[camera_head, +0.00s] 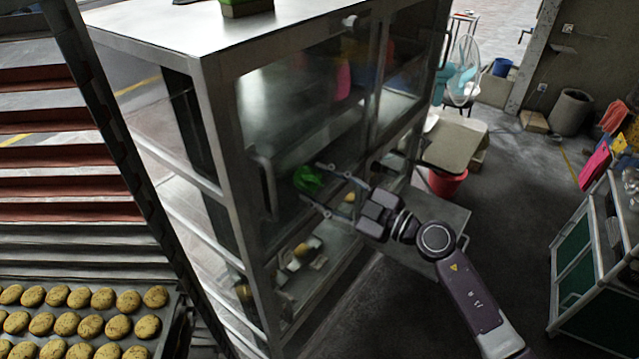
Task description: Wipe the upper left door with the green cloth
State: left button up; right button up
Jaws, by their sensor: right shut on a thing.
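The metal cabinet (150,25) stands in the middle of the view, with glass doors on its front. Its upper left door (285,105) looks closed and has a vertical handle (265,185) near its left edge. My right gripper (313,182) is in front of the lower part of this door, right of the handle. It is shut on the crumpled green cloth (307,180), which sits between its fingertips. The cloth is at or very near the glass; I cannot tell if they touch. My left gripper is out of view.
A rack with trays of round cookies (82,297) stands at the left. A red bucket (446,182) and a fan (464,68) are behind the cabinet at the right. A green-panelled cart (590,265) stands at the far right.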

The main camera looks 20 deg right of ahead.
jog(key=shift+v, duration=2.8)
jog(key=shift+v, duration=1.5)
jog(key=shift+w, duration=0.1)
